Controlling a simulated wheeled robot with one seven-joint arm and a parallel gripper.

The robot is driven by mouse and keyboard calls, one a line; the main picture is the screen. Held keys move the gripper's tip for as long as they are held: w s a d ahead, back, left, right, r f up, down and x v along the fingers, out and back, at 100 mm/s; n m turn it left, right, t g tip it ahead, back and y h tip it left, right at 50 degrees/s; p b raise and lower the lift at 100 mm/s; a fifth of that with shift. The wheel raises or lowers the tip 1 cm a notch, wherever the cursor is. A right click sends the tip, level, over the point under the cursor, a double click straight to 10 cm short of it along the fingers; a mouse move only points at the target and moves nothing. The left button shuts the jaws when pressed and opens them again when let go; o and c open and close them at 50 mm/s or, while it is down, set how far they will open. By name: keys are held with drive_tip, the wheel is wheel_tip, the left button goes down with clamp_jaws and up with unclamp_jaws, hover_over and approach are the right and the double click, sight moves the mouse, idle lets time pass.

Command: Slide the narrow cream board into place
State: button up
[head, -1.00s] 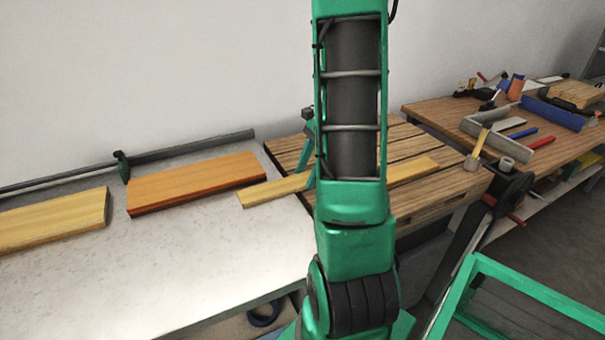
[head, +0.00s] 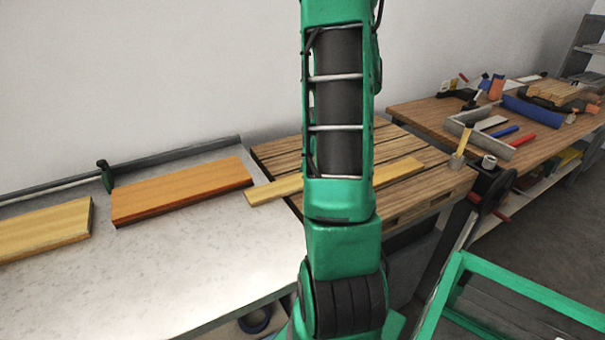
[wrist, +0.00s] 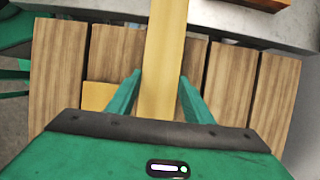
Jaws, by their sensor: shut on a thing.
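In the head view a narrow cream board (head: 275,189) reaches from the slatted wooden bench over the edge of the white conveyor surface. It passes behind my arm. In the wrist view the board (wrist: 164,65) runs straight away between the fingers of my gripper (wrist: 159,92), which is shut on it. My gripper is hidden behind my arm in the head view. A second narrow yellowish piece (head: 400,170) lies on the bench right of my arm; in the wrist view a yellowish end (wrist: 97,95) shows left of my fingers. I cannot tell whether they are the same piece.
An orange-brown board (head: 183,190) and a wider yellow board (head: 45,228) lie on the white conveyor surface (head: 160,275). A grey rail (head: 205,149) runs along its back, with a dark green clamp-like piece (head: 105,176). A tool-covered workbench (head: 420,110) stands right.

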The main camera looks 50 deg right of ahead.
drive_tip(key=shift+s+d, duration=0.65)
drive_tip(key=shift+d, duration=0.9)
drive_tip(key=shift+s+d, duration=0.65)
drive_tip(key=shift+d, duration=0.95)
drive_tip(key=shift+s+d, duration=0.65)
drive_tip(key=shift+d, duration=0.9)
drive_tip(key=shift+d, duration=0.1)
drive_tip(key=shift+s+d, duration=0.7)
drive_tip(key=shift+d, duration=1)
drive_tip(key=shift+s+d, duration=0.75)
drive_tip(key=shift+d, duration=0.9)
drive_tip(key=shift+s+d, duration=0.7)
drive_tip(key=shift+d, duration=1)
drive_tip(key=o, duration=1.3)
drive_tip(key=shift+v, duration=5.35)
